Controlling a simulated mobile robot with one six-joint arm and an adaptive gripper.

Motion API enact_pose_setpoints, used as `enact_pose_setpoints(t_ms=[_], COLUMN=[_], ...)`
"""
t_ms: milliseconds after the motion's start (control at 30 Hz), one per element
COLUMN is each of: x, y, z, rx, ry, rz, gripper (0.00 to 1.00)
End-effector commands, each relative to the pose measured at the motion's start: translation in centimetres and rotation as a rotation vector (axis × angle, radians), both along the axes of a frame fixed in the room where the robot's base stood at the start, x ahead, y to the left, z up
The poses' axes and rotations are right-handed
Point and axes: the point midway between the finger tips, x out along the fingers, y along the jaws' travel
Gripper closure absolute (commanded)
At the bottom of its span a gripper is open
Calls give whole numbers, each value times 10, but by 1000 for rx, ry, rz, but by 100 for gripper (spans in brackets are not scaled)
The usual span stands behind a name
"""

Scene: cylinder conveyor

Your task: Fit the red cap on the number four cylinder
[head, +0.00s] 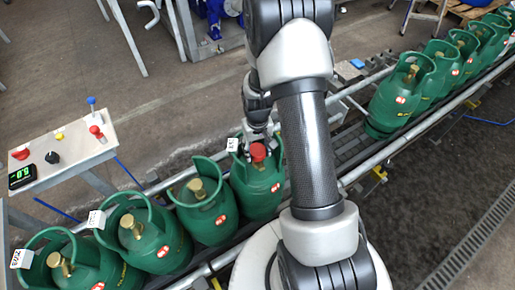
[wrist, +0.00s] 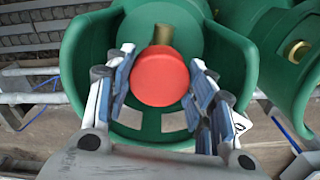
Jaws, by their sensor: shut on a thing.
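The red cap (head: 258,152) is held in my gripper (head: 257,140), just over the green cylinder (head: 258,190) at the right end of the near group, the fourth from the left. In the wrist view the red cap (wrist: 161,76) sits between the two blue-padded fingers (wrist: 161,88), inside the cylinder's green collar (wrist: 240,62). The brass valve (wrist: 163,34) of this cylinder shows past the cap's upper edge, so cap and valve look offset; the gap in height cannot be told. A white tag (head: 233,145) hangs on the collar, its number unreadable.
Several more green cylinders (head: 213,217) with bare brass valves stand to the left on the conveyor (head: 345,147). Another row (head: 402,93) stands at upper right. The belt between the groups is empty. A control panel (head: 62,152) stands at left.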

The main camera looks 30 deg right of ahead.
Motion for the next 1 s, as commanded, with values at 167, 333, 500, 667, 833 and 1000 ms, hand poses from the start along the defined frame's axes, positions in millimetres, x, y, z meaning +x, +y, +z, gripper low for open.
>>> enact_pose_setpoints(t_ms=[167,333,500,667,833,1000], x=[0,0,0,0,0,0], y=[0,0,0,0,0,0], z=[-5,-8,-7,-7,-7,-6], rx=[0,0,0,0,0,0], ry=[0,0,0,0,0,-1], rz=[0,0,0,0,0,0], gripper=[67,49,37,27,27,27])
